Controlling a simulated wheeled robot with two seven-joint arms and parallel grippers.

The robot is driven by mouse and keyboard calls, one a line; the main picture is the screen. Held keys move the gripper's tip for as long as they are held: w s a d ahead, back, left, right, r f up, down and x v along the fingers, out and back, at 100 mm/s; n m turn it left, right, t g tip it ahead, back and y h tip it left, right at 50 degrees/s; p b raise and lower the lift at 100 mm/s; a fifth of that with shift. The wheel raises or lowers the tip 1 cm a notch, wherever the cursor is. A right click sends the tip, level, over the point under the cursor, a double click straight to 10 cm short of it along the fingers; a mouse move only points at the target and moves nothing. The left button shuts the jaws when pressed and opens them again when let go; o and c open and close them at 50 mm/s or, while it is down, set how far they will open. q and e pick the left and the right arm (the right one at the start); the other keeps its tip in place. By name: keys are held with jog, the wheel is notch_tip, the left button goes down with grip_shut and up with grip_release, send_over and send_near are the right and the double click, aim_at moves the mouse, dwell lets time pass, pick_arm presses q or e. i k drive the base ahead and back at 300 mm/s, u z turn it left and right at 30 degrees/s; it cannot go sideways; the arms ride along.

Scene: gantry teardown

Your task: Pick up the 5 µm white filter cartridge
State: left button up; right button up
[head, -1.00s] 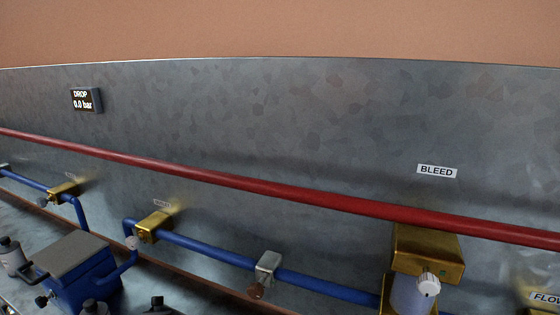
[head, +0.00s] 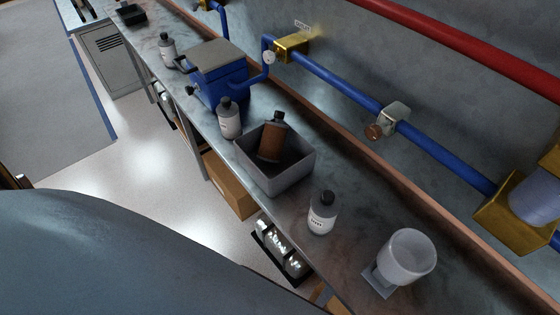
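I cannot make out a cartridge marked 5 µm in the head view. A white, round, hollow vessel (head: 408,257) sits tilted on a small grey base at the near right end of the bench; I cannot tell whether it is a filter part. A translucent pale cylinder (head: 536,198) hangs under a brass block at the right edge. A black tray (head: 283,255) with shiny, unclear items stands below the bench. Neither gripper is in view.
The long metal bench (head: 345,262) runs diagonally. On it stand a grey bin (head: 275,170) holding a brown bottle (head: 272,141), several white bottles with dark caps, including a near one (head: 321,213), and a blue box (head: 215,75). A cardboard box (head: 229,186) sits underneath. The floor (head: 160,170) at left is open.

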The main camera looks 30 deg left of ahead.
aim_at(326, 205)
jog(key=z, duration=1.5)
jog(key=k, duration=1.3)
jog(key=u, duration=1.8)
jog(key=i, duration=0.5)
